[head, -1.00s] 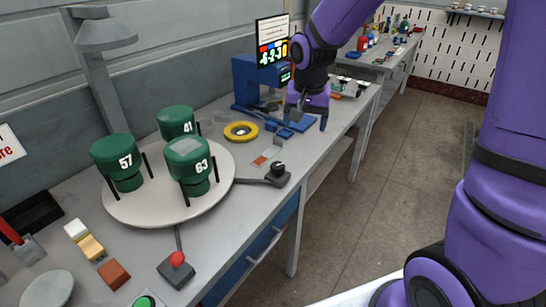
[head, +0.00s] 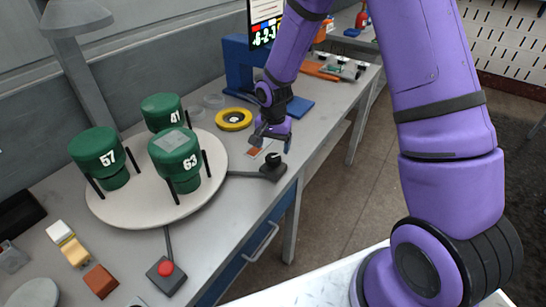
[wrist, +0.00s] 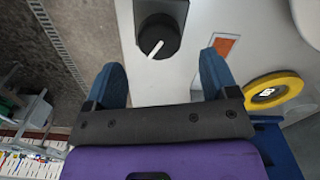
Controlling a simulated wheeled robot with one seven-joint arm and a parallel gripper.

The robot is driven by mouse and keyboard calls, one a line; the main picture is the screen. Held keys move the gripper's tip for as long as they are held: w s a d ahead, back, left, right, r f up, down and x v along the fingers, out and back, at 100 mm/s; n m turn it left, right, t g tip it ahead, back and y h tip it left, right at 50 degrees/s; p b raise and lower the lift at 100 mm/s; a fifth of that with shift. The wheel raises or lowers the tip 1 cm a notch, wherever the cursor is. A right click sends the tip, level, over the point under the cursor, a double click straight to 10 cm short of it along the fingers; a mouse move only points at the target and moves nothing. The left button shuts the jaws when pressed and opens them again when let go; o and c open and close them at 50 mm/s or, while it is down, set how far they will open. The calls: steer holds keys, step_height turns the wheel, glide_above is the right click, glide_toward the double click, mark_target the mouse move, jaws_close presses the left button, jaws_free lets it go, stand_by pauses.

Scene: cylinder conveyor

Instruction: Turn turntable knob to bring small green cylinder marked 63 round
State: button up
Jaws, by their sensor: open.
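The small green cylinder marked 63 (head: 175,155) stands upright on the pale round turntable (head: 150,208), at its front right side, between black posts. Green cylinders marked 57 (head: 98,155) and 41 (head: 163,112) stand on the same turntable. The black turntable knob (head: 273,160) sits on a dark base right of the turntable; in the wrist view the knob (wrist: 158,36) shows a white pointer line, ahead of the fingers. My gripper (head: 272,143) is open and empty, just behind the knob in the head view and apart from it. Its blue fingers (wrist: 168,85) show in the wrist view.
A yellow ring (head: 234,118) lies behind the gripper, by a blue machine (head: 238,68). An orange-and-white card (wrist: 224,46) lies beside the knob.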

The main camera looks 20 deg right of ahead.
mark_target(273, 157)
steer(key=shift+f, duration=2.8)
steer(key=c, duration=0.9)
